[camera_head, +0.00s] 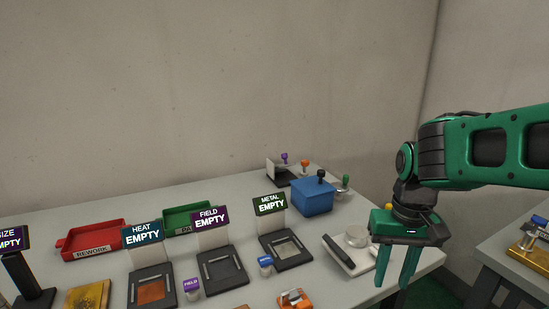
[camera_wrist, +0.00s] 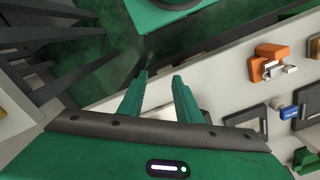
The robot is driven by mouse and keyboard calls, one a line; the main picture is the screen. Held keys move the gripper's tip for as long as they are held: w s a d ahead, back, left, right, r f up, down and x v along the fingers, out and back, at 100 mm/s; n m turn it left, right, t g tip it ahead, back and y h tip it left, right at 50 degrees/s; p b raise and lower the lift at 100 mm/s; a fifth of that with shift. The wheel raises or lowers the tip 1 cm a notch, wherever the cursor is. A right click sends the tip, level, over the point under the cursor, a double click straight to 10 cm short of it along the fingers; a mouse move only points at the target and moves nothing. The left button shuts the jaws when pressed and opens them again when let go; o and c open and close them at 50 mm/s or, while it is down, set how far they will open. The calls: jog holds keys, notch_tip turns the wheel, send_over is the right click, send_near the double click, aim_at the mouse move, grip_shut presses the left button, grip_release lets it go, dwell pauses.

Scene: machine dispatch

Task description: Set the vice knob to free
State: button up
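My gripper (camera_head: 391,286) hangs on the right side in the head view, fingers pointing down, near the table's right end. Its two green fingers are apart with nothing between them; the wrist view also shows the empty gap at my gripper (camera_wrist: 160,75). A small orange device with metal jaw-like parts (camera_wrist: 270,64), which looks like a vice, is at upper right in the wrist view, away from the fingers. An orange device (camera_head: 294,299) also shows at the bottom of the head view, partly cut off. I cannot make out a marked knob or its setting.
A white base with a dark bar and a pale round piece (camera_head: 357,236) is just left of my gripper. A blue box (camera_head: 312,198) stands behind. HEAT (camera_head: 151,290), FIELD (camera_head: 223,268) and METAL (camera_head: 286,249) stations line the table. A red tray (camera_head: 94,240) is at left.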

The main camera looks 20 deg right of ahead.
jog(key=shift+w+d, duration=0.15)
jog(key=shift+w, duration=0.15)
